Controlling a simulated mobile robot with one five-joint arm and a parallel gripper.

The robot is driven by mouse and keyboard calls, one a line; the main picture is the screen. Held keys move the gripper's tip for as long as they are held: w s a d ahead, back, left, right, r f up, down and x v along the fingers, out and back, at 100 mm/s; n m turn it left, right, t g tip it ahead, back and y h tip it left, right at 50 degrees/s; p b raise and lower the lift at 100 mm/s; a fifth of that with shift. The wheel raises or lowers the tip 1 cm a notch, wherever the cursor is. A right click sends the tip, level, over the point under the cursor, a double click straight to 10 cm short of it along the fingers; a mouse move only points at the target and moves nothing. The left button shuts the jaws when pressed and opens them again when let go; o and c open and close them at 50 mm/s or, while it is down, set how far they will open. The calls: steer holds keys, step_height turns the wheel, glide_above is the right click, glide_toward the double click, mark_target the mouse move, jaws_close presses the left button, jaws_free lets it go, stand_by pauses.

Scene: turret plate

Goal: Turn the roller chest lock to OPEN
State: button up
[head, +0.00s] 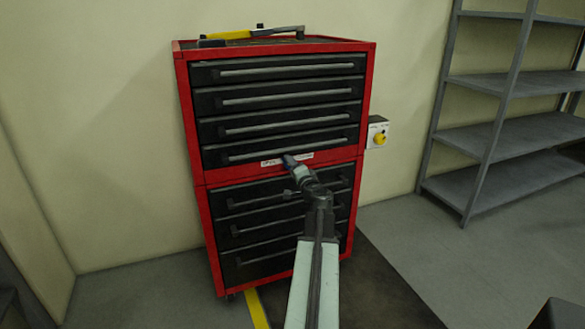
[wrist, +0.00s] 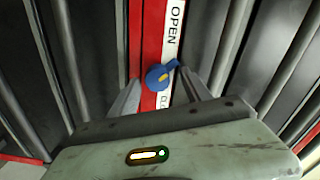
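The red roller chest (head: 182,110) with dark drawers stands against the wall. In the wrist view, its lock is a blue knob (wrist: 157,78) with a yellow mark, on the red strip between drawers. The knob's tab points to the upper right. A white label (wrist: 176,30) beside it reads OPEN toward the top; lettering lower down is partly hidden. My gripper (wrist: 160,82) has its fingers apart, one on each side of the knob. The right fingertip is close to the tab; I cannot tell whether it touches. In the head view, my gripper (head: 290,161) hides the knob.
A yellow-handled tool (head: 262,31) lies on top of the chest. A box with a yellow knob (head: 379,138) is on the wall at right. Grey shelves (head: 500,140) stand further right. A dark mat (head: 375,290) lies on the floor in front.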

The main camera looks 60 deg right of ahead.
steer(key=shift+f, duration=0.1)
steer(key=v, duration=0.8)
steer(key=shift+w, duration=0.1)
